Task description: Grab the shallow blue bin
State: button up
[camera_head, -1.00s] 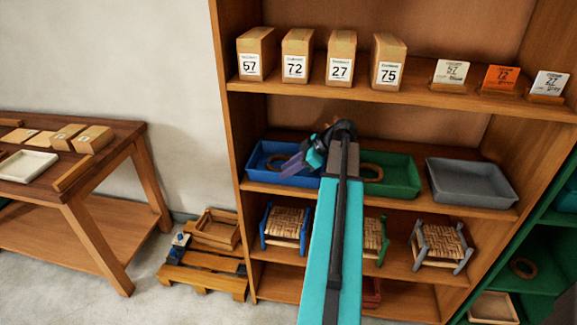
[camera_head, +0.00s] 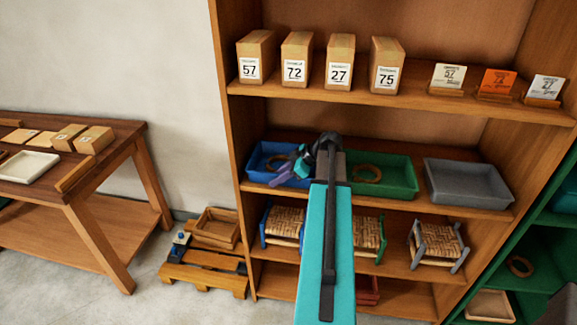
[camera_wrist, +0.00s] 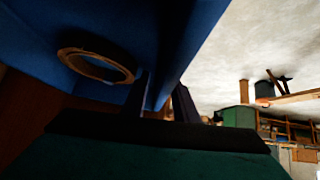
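The shallow blue bin (camera_head: 258,164) stands at the left end of the middle shelf. In the wrist view its blue wall (camera_wrist: 190,45) fills the upper middle, and a round wooden ring (camera_wrist: 72,53) lies inside it. My gripper (camera_head: 284,174) is at the bin's front right part. In the wrist view my two dark fingers (camera_wrist: 162,103) are apart, one on each side of the bin's wall. Shadow hides whether they press on it. My arm covers the space between the blue bin and the green one.
A green bin (camera_head: 400,181) with a ring and a grey bin (camera_head: 470,187) stand to the right on the same shelf. Numbered boxes (camera_head: 340,62) stand on the shelf above, woven stools (camera_head: 437,240) below. A wooden upright (camera_head: 229,130) bounds the left side.

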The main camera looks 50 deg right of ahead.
dwell(0.4)
grip_shut()
jog(key=shift+r, duration=0.15)
